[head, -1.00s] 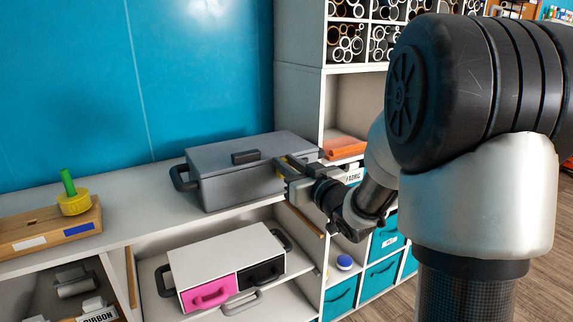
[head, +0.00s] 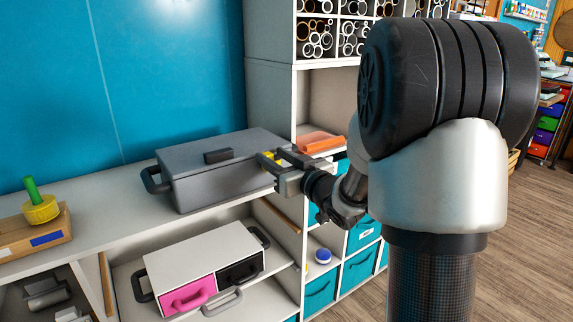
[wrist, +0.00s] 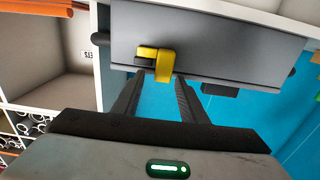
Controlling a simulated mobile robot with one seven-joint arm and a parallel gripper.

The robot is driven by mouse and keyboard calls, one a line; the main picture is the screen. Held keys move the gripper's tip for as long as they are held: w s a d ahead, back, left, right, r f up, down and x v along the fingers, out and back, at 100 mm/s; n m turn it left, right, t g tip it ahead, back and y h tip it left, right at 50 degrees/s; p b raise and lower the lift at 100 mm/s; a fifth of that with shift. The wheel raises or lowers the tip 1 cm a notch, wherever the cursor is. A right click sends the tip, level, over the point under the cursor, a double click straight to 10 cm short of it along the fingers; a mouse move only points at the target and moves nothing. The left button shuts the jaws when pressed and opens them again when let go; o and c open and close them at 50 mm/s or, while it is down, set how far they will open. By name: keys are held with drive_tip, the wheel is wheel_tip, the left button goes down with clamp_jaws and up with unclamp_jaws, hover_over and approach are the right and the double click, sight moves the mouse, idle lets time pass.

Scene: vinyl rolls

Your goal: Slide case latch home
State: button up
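The grey case (head: 222,185) sits on the white counter with its lid down and a dark handle on top. A yellow latch (head: 268,158) is on its right-hand part, partly hidden by my gripper. In the wrist view the yellow latch (wrist: 165,66) is a bent piece on the grey case wall (wrist: 225,45). My gripper (head: 272,166) is at that side of the case. In the wrist view its two dark fingers (wrist: 159,83) are apart, with the latch just beyond their tips. I cannot tell whether a finger touches the latch.
A second case (head: 205,262) with pink and black fronts stands on the shelf below. A wooden block with a yellow and green piece (head: 42,210) is at left. Shelving with rolls (head: 315,38) and an orange item (head: 318,141) stands at right. Open floor lies beyond.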

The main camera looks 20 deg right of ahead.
drive_tip(key=b+v, duration=0.1)
drive_tip(key=v, duration=1.6)
drive_tip(key=shift+b, duration=0.35)
